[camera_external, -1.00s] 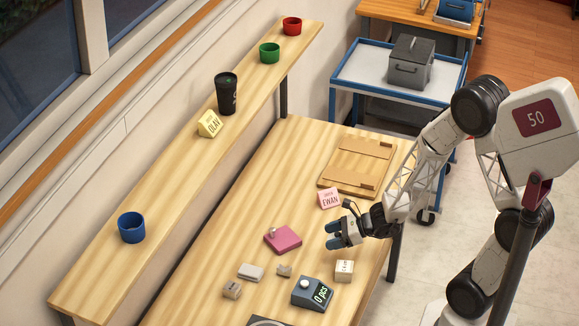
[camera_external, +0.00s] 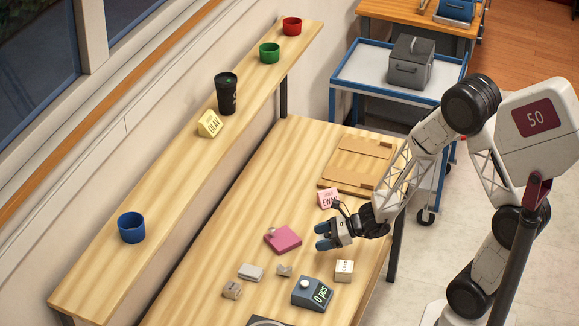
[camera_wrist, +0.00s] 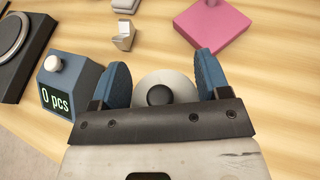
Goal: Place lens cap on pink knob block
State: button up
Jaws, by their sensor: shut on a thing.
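The pink knob block (camera_external: 283,239) lies flat on the table, with a small grey knob near one corner. It also shows at the top right of the wrist view (camera_wrist: 215,24), its knob cut by the frame edge. My gripper (camera_external: 322,237) is above the table, just right of the pink block in the external view. In the wrist view, its blue fingers (camera_wrist: 162,64) are shut around a round light-grey piece with a dark round centre, which I take as the lens cap (camera_wrist: 160,94). The cap is not discernible in the external view.
A counter box reading "0 pcs" (camera_external: 312,293) stands nearby, with a cream block (camera_external: 344,271) beside it. Small grey pieces (camera_external: 251,272) lie left of it. A pink EWAN sign (camera_external: 327,198) and a wooden board (camera_external: 345,180) are behind my gripper.

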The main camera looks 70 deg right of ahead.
send_over(286, 240)
jog(key=shift+d+f, duration=0.1)
jog(key=shift+f, duration=0.55)
jog(key=shift+f, duration=1.75)
jog(key=shift+f, duration=0.15)
jog(key=o, duration=0.9)
